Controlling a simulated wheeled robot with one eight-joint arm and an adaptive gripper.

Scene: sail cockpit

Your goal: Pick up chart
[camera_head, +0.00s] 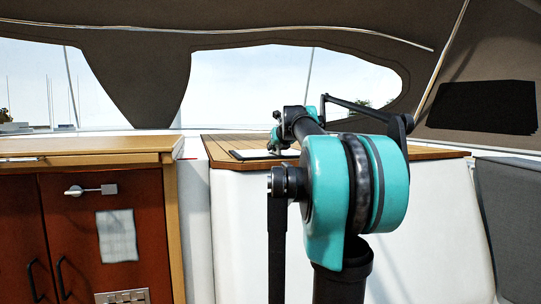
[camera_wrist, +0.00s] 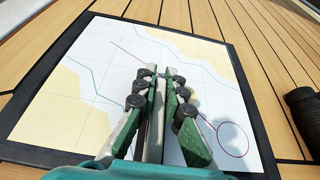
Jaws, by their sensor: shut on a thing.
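The chart (camera_wrist: 90,70) is a flat sheet with pale land areas, a red line, a red circle and a black border. It fills most of the wrist view and lies over the slatted wooden surface. My gripper (camera_wrist: 163,75) is over the middle of the chart, its two green and grey fingers nearly together and shut on it. The exact grip at the fingertips is hard to see. In the head view the chart (camera_head: 240,155) shows as a thin dark-edged slab on the wooden top, partly hidden by my arm and gripper (camera_head: 279,150).
A dark cylinder (camera_wrist: 305,112) is on the wooden surface (camera_wrist: 263,50), right of the chart. In the head view a red-brown cabinet (camera_head: 105,225) with a wooden top stands at the left, and a dark canopy (camera_head: 270,30) hangs overhead.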

